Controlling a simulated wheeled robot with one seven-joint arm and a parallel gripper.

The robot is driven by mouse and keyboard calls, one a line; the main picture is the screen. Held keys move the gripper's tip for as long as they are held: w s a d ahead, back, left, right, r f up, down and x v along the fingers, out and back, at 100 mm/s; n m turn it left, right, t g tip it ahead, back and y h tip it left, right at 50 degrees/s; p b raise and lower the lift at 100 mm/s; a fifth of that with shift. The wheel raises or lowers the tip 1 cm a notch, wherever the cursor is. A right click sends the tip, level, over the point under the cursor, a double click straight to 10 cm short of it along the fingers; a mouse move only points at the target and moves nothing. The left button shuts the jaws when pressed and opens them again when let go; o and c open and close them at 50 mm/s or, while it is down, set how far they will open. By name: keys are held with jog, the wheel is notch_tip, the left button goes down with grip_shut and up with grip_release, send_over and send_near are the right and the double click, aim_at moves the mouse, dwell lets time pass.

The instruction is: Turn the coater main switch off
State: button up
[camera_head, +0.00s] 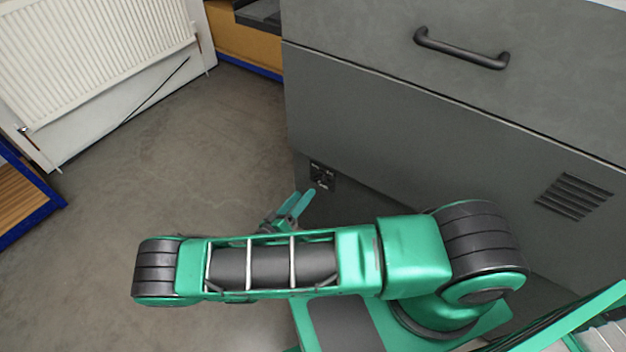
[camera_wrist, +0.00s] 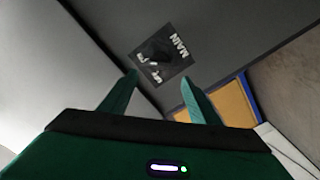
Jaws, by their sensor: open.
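The coater main switch (camera_head: 322,177) is a small dark plate with white marks, low on the left end of the grey cabinet front. In the wrist view the switch plate (camera_wrist: 160,62) reads MAIN, with a dark knob at its middle. My gripper (camera_head: 296,203) is just left of and below the switch in the head view, apart from it. In the wrist view my two green fingers (camera_wrist: 165,90) are spread, with the plate beyond and between their tips. Nothing is between the fingers. The knob's exact position is too small to tell.
The grey cabinet (camera_head: 400,110) has a black handle (camera_head: 461,49) above and a vent (camera_head: 573,195) at right. A white radiator (camera_head: 90,50) stands at upper left, a blue-edged wooden unit (camera_head: 22,190) at far left. The floor (camera_head: 190,150) between is clear.

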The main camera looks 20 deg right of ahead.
aim_at(316, 180)
jog(key=x, duration=0.8)
jog(key=shift+d, duration=0.15)
jog(key=shift+c, duration=0.7)
jog(key=c, duration=0.9)
